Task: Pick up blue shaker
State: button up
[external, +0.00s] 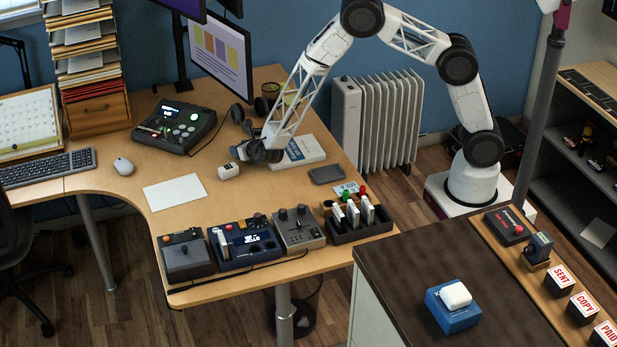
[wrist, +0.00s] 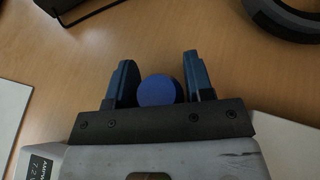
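A round blue top, which looks like the blue shaker (wrist: 158,92), sits between the two fingers of my gripper (wrist: 160,82) in the wrist view. The fingers stand apart on either side of it. The left finger appears right against its edge and a thin gap seems to show on the right; I cannot tell whether the fingers press on it. In the external view my gripper (external: 258,154) is low over the wooden desk, beside the white book. The shaker is not made out there.
The desk (external: 216,178) has a white paper (external: 174,193) in front, headphones (external: 245,116) behind, a white book (external: 300,151) and a dark phone-like slab (external: 327,174) to the right. A small white block (external: 229,171) lies close by. Several control boxes line the front edge.

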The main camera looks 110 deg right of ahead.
jog(key=c, duration=0.5)
jog(key=shift+r, duration=0.15)
jog(key=shift+r, duration=0.85)
jog(key=shift+s+a+r, duration=0.1)
jog(key=shift+s+r, duration=0.05)
jog(key=shift+r, duration=0.7)
jog(key=s+a, duration=0.2)
jog(key=s, duration=0.2)
jog(key=s+a, duration=0.3)
jog(key=s, duration=0.2)
jog(key=s+a+r, duration=0.1)
jog(key=s+a, duration=0.2)
jog(key=s, duration=0.1)
jog(key=shift+s+r, duration=0.1)
jog(key=shift+s, duration=0.15)
